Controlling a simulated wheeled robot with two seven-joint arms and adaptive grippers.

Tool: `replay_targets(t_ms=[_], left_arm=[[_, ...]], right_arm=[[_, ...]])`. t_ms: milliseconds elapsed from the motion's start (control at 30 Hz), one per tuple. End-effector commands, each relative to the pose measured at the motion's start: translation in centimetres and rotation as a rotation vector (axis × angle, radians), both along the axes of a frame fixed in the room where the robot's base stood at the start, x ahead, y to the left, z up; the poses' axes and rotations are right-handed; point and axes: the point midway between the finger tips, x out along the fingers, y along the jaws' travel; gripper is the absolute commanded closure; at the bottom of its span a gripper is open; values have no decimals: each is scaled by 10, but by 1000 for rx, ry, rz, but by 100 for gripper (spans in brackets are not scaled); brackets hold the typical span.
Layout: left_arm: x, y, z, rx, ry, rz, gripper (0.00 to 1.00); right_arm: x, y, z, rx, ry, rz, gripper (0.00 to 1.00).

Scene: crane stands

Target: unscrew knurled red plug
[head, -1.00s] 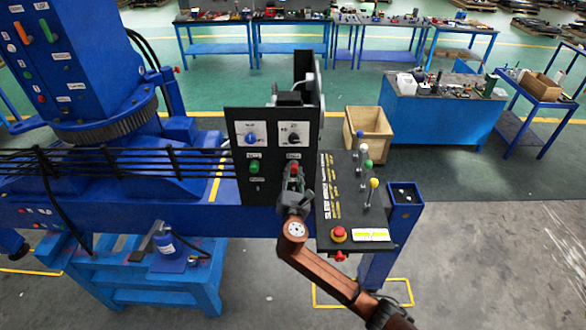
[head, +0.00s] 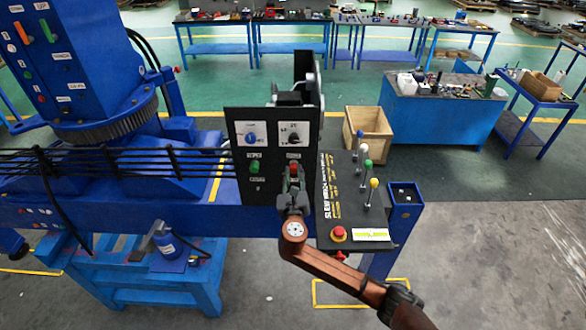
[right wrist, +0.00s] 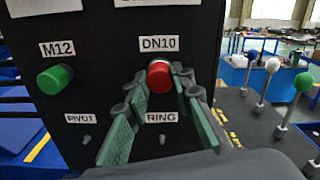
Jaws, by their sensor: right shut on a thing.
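The knurled red plug (right wrist: 159,76) sticks out of the black upright panel (head: 240,185) under a label reading DN10, with a RING label below it. It also shows in the head view (head: 294,166), partly covered by my gripper. My right gripper (head: 294,177) reaches it from below and in front. In the right wrist view its two green-padded fingers (right wrist: 160,88) stand on either side of the plug, shut on it. The plug is still in the panel. My left gripper is not in view.
A green plug (right wrist: 55,79) labelled M12 sits left of the red one. Two dials are above. At the right, a sloped console (head: 325,225) carries levers with coloured balls and a red button (head: 339,234). A wooden crate (head: 378,150) stands behind it.

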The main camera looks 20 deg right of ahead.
Motion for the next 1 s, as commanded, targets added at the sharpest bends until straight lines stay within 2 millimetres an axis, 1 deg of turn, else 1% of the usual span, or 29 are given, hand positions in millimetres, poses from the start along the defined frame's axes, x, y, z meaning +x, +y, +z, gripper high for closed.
replay_targets(t_ms=[33, 167, 400, 500, 833, 933, 1000], left_arm=[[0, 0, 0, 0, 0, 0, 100], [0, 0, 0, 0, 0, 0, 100], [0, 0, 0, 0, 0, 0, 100], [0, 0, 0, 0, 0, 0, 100], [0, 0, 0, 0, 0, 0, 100], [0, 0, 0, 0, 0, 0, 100], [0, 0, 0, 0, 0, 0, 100]], right_arm=[[-1, 0, -4, 2, 7, 0, 100], [-1, 0, -4, -24, 14, 1, 100], [-1, 0, -3, -340, 102, 1, 100], [-1, 0, -4, -415, 126, 3, 100], [-1, 0, -4, -451, 137, 1, 100], [-1, 0, -3, -562, 167, 3, 100], [-1, 0, -3, -671, 197, 2, 100]])
